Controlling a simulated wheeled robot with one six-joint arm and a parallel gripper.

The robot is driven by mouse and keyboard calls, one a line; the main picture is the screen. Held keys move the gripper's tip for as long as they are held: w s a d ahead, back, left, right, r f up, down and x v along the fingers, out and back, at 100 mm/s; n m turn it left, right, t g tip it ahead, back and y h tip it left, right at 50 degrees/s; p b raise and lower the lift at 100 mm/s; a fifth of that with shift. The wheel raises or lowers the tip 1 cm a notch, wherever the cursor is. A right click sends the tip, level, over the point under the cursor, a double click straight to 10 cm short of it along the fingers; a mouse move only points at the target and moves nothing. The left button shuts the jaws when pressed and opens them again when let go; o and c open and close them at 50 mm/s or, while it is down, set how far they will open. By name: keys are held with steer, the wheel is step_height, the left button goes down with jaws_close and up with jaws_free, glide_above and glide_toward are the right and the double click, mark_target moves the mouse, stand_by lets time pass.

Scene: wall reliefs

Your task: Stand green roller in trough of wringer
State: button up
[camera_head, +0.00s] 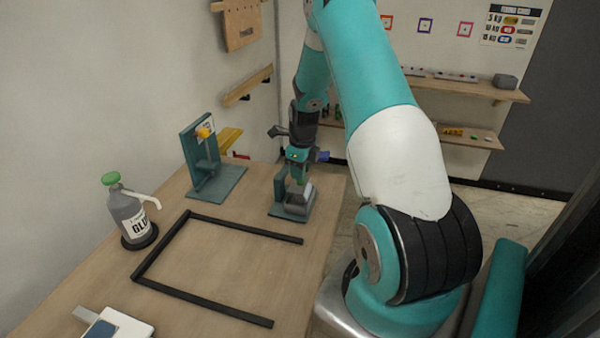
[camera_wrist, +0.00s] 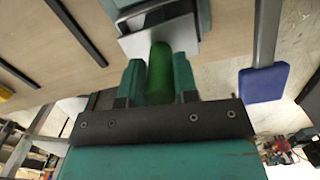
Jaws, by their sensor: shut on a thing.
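My gripper (camera_head: 299,170) points down over the wringer (camera_head: 283,209), a teal stand with a grey metal part near the table's far right edge. It is shut on the green roller (camera_wrist: 160,72), which sits between the two teal fingers in the wrist view. A little of the roller (camera_head: 301,181) shows below the fingers in the head view. Its lower end is at the wringer's grey part (camera_wrist: 155,36). I cannot tell whether that end touches the trough, whose inside is hidden. A grey lever with a blue grip (camera_wrist: 263,85) stands beside the gripper.
A teal stand with a yellow knob (camera_head: 204,132) is left of the wringer. A black three-sided frame (camera_head: 160,243) lies on the table (camera_head: 220,250). A glue bottle (camera_head: 125,212) stands at the left, and a white-and-blue item (camera_head: 115,328) lies in front.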

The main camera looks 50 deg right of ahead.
steer(key=shift+f, duration=0.95)
